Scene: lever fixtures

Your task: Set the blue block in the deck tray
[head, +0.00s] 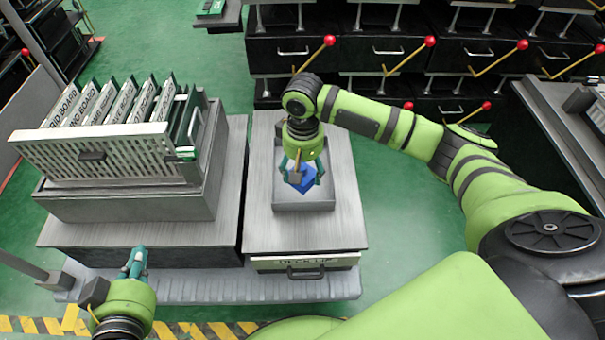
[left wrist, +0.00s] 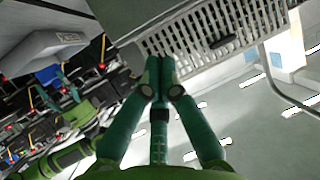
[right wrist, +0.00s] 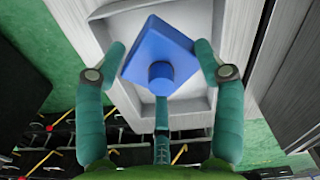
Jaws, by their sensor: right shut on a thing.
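The blue block (head: 298,184) is a flat square slab with a round knob, and it also shows in the right wrist view (right wrist: 158,50). My right gripper (head: 300,178) points down and is shut on it, with fingers on both sides. The block is inside the outline of the grey deck tray (head: 316,205), which also shows in the right wrist view (right wrist: 190,106). I cannot tell whether the block touches the tray floor. My left gripper (head: 137,258) is shut and empty, away from the tray at the front left; its fingertips meet in the left wrist view (left wrist: 158,66).
A slatted rack of labelled boards (head: 105,150) stands on a grey box to the left. A drawer with a dark handle (head: 305,270) sits under the tray's deck. Black drawers with red-knobbed yellow levers (head: 405,57) line the back. The deck front is clear.

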